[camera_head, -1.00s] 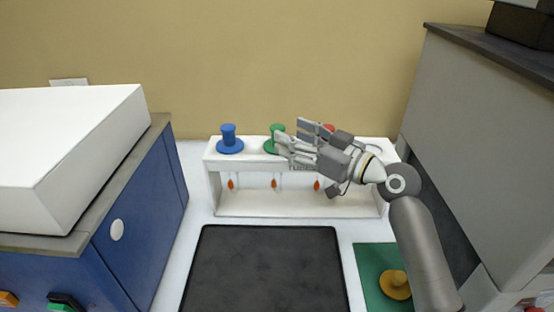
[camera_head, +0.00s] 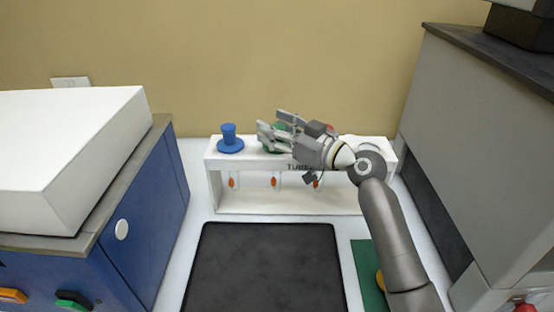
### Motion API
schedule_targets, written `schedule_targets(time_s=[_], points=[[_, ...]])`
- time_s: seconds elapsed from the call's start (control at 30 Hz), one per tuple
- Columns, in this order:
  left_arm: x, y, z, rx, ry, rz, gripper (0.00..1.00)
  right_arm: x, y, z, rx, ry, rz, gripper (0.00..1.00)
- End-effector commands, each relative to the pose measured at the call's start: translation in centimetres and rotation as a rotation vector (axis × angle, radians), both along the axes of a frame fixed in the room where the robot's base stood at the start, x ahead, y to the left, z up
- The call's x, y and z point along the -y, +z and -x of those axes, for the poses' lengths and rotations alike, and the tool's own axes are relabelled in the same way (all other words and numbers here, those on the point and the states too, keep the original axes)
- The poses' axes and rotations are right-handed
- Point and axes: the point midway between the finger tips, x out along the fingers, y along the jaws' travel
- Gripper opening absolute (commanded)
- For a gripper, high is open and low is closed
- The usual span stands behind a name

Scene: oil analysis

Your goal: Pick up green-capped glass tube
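The green cap (camera_head: 279,146) of the glass tube shows at the top of the white rack (camera_head: 225,206), partly hidden behind my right gripper. Its tube hangs in the rack, with an orange tip (camera_head: 275,181) showing below the top board. My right gripper (camera_head: 268,124) is open, its two fingers spread at the green cap, one on the near side and one on the far side. I cannot tell whether they touch it. My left gripper is not in view.
A blue-capped tube (camera_head: 229,140) stands left in the rack. A red cap (camera_head: 330,127) is mostly hidden behind my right gripper. A black mat (camera_head: 265,268) lies in front, with a green mat (camera_head: 366,272) to its right. A blue cabinet (camera_head: 150,215) and a grey cabinet (camera_head: 470,130) flank the bench.

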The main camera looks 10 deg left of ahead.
Motion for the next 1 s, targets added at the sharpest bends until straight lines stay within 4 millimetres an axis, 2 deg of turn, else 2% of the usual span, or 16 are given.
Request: schedule_targets(time_s=[0.03, 0.33, 0.77, 1.0], points=[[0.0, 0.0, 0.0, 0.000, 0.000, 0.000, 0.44, 0.0, 0.0, 0.0, 0.000, 0.000, 0.000, 0.38], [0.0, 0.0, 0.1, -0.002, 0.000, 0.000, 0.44, 0.0, 0.0, 0.0, 0.000, 0.000, 0.000, 0.00], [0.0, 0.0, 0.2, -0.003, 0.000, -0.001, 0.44, 0.0, 0.3, 0.0, 0.003, 0.000, -0.001, 0.00], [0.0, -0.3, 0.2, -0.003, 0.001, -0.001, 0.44, 0.0, 2.5, 0.0, 0.008, 0.000, -0.002, 0.00]])
